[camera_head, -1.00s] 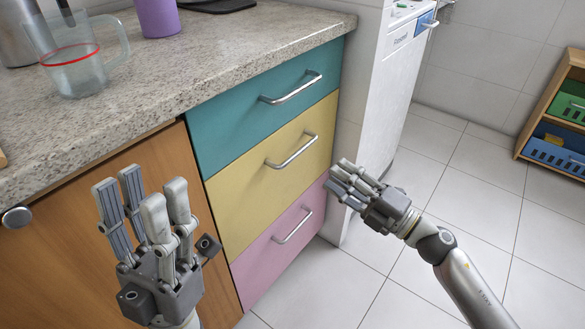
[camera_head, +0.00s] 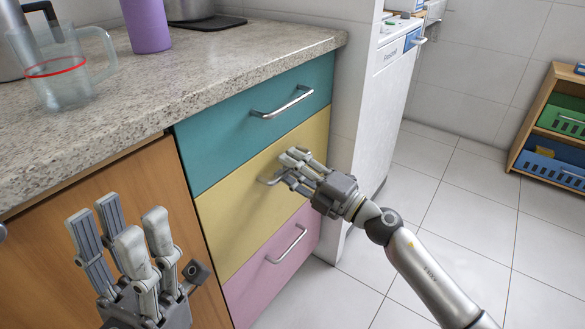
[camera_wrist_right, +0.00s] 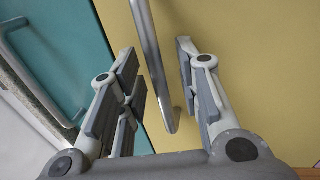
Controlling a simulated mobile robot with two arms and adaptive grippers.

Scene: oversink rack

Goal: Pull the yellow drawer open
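The yellow drawer (camera_head: 232,224) is the middle one of three and sits flush with the cabinet front, shut. Its silver bar handle (camera_wrist_right: 154,60) shows in the right wrist view between the fingers of my right gripper (camera_wrist_right: 160,85), with a gap on both sides. In the head view my right gripper (camera_head: 290,172) is in front of the yellow drawer and hides most of the handle. It is open. My left gripper (camera_head: 125,235) is open and empty at the lower left, in front of the brown cabinet door.
The teal drawer (camera_head: 225,133) is above and the pink drawer (camera_head: 250,293) below, both shut with bar handles. The granite counter (camera_head: 190,70) overhangs them and holds a glass jug (camera_head: 65,85) and a purple cup (camera_head: 147,25). The tiled floor (camera_head: 460,210) to the right is clear.

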